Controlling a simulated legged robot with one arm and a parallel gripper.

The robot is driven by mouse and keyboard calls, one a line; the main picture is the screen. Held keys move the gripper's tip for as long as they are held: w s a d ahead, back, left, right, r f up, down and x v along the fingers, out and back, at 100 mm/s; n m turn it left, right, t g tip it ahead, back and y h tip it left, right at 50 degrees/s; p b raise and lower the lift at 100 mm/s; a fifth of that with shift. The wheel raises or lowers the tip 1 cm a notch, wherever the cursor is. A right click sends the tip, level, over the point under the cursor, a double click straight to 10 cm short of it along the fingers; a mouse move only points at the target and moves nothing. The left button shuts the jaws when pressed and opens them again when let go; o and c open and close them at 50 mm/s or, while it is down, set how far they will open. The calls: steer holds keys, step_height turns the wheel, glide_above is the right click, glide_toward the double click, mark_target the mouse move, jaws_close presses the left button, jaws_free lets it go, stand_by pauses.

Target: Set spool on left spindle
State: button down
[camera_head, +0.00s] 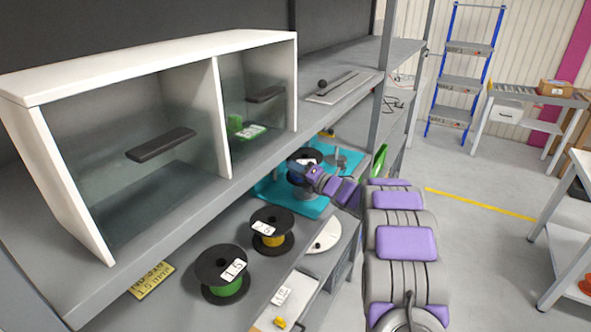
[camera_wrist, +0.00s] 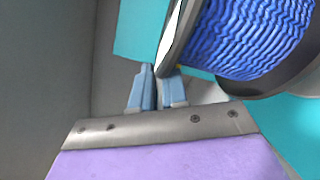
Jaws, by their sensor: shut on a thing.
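My gripper (camera_head: 311,171) is shut on the rim of a spool (camera_head: 297,157) with black flanges, over the teal base. In the wrist view the fingers (camera_wrist: 158,76) pinch the flange edge, and the spool shows blue cable (camera_wrist: 262,35) wound on it. The teal base (camera_head: 270,193) lies on the lower shelf. A grey spindle (camera_head: 337,159) stands on its right part, apart from the spool. A round grey part (camera_head: 304,193) shows below the spool. The left spindle's post is hidden, and I cannot tell whether the spool sits around it.
A green spool (camera_head: 227,288) and a yellow spool (camera_head: 271,240) stand on the lower shelf nearer to me. A white disc (camera_head: 325,236) lies beside them. A white cabinet (camera_head: 222,120) stands on the upper shelf. The shelf post (camera_head: 385,60) rises behind the base.

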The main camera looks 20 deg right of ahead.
mark_target(300, 181)
steer(key=shift+d+f, duration=0.2)
steer(key=shift+d, duration=0.4)
steer(key=shift+d+f, duration=0.15)
steer(key=shift+d, duration=0.4)
steer(key=shift+a, duration=0.1)
steer(key=shift+a+f, duration=0.1)
steer(key=shift+f, duration=0.05)
steer(key=shift+b, duration=0.3)
steer(key=shift+w+f+b, duration=0.1)
steer(key=shift+f+b, duration=0.65)
steer(key=shift+f, duration=0.3)
steer(key=shift+f, duration=0.15)
steer(key=shift+a+f, duration=0.1)
steer(key=shift+f, duration=0.85)
